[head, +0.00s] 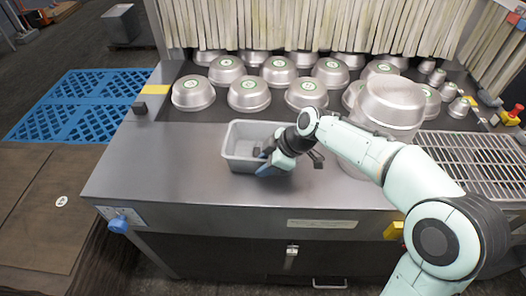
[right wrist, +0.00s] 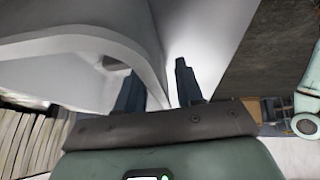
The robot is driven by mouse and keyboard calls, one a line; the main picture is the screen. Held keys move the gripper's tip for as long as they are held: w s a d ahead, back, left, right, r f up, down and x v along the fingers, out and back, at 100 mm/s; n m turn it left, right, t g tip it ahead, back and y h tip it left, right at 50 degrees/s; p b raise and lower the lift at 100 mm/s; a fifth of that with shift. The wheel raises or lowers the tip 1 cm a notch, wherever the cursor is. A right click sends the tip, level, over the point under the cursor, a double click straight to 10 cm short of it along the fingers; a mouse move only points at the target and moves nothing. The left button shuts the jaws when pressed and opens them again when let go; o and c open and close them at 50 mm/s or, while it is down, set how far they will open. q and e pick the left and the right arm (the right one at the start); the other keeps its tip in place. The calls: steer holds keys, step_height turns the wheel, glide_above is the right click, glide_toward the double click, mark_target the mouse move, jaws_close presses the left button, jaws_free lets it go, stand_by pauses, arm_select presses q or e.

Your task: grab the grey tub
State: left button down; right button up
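The grey tub (head: 238,164) is a rectangular open container standing upright on the metal counter, left of the middle in the head view. My right gripper (head: 263,161) is at its right side, with one dark finger over the inside and one outside near the front right corner. In the right wrist view the tub's pale wall and rim (right wrist: 70,42) pass between the two fingers of my right gripper (right wrist: 160,85). The fingers stand apart, with a gap showing between the wall and the right finger. My left gripper is in neither view.
Several upturned metal pans (head: 248,94) stand behind the tub, before a strip curtain (head: 310,22). A larger pan stack (head: 392,100) stands right, beside a wire rack (head: 470,158). The counter (head: 150,160) is clear left of the tub.

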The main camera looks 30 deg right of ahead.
steer(key=shift+w+a+f, duration=0.15)
steer(key=shift+w+f, duration=0.1)
steer(key=shift+f, duration=0.2)
jaws_close()
steer(key=shift+r, duration=0.1)
